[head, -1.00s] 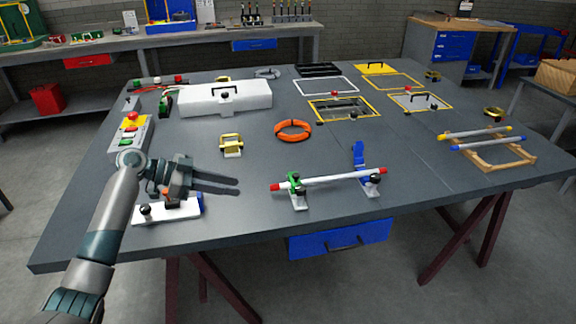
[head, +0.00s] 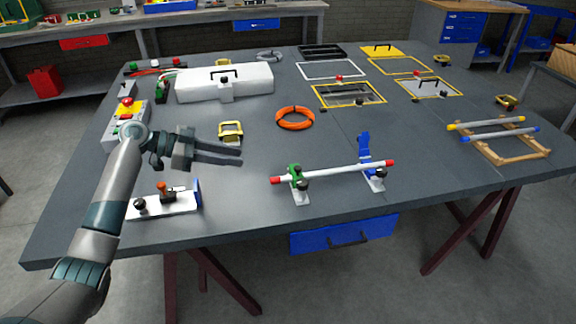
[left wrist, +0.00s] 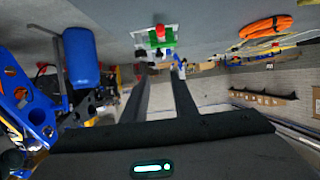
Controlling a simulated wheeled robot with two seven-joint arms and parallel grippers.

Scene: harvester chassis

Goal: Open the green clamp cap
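The green clamp (head: 296,177) stands on a small white foot near the table's front. Its green cap (head: 295,169) appears closed over the left part of a white rod (head: 335,173) with red ends. The blue clamp (head: 373,179) holds the rod's right part, and its blue cap (head: 364,146) stands upright. My left gripper (head: 241,156) is open and empty, above the table left of the green clamp, with its fingers pointing right. In the left wrist view a green part with a red end, likely the green clamp (left wrist: 150,42), lies beyond the two parted fingers (left wrist: 164,85). My right gripper is out of view.
A yellow block (head: 230,132) and an orange ring (head: 295,118) lie behind the gripper. A button box (head: 127,122) stands at the left. The table between gripper and green clamp is clear.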

